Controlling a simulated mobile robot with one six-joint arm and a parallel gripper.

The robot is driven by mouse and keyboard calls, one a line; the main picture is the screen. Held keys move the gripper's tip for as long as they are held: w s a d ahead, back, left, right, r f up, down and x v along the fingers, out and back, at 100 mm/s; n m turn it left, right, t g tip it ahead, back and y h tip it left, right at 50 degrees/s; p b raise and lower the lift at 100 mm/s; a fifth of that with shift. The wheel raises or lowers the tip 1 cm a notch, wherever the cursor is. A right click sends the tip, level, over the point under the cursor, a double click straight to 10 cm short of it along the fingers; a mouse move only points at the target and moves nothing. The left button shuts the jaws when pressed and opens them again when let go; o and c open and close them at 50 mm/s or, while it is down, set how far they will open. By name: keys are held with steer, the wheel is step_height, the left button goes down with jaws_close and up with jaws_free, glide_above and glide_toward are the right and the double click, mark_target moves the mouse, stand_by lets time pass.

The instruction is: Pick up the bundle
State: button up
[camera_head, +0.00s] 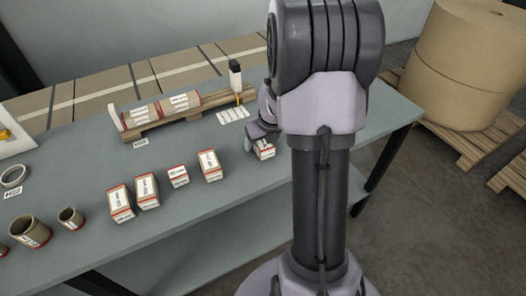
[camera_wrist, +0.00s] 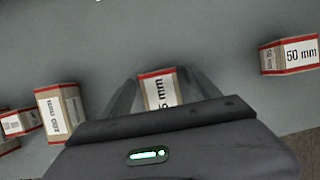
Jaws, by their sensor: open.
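A small kraft bundle with red edges and a white label (camera_wrist: 158,91) is in the middle of the wrist view; its label reads partly "mm". My gripper (camera_wrist: 163,90) is open, with one finger on each side of this bundle; the near part of the bundle is hidden by my gripper body. I cannot tell whether the fingers touch it. In the head view, my gripper (camera_head: 256,141) is over the grey table at a bundle (camera_head: 266,152) just left of my arm, which partly hides it.
Several similar bundles stand to the left on the table (camera_head: 210,165). Another, marked "50 mm" (camera_wrist: 298,53), stands to the right in the wrist view. Brown tubes (camera_head: 30,232) are at the far left. A wooden rack (camera_head: 185,112) holding rolls is behind.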

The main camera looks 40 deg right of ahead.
steer(key=shift+r, duration=0.2)
steer(key=shift+s, duration=0.1)
steer(key=c, duration=0.3)
jaws_close()
steer(key=shift+r, duration=0.1)
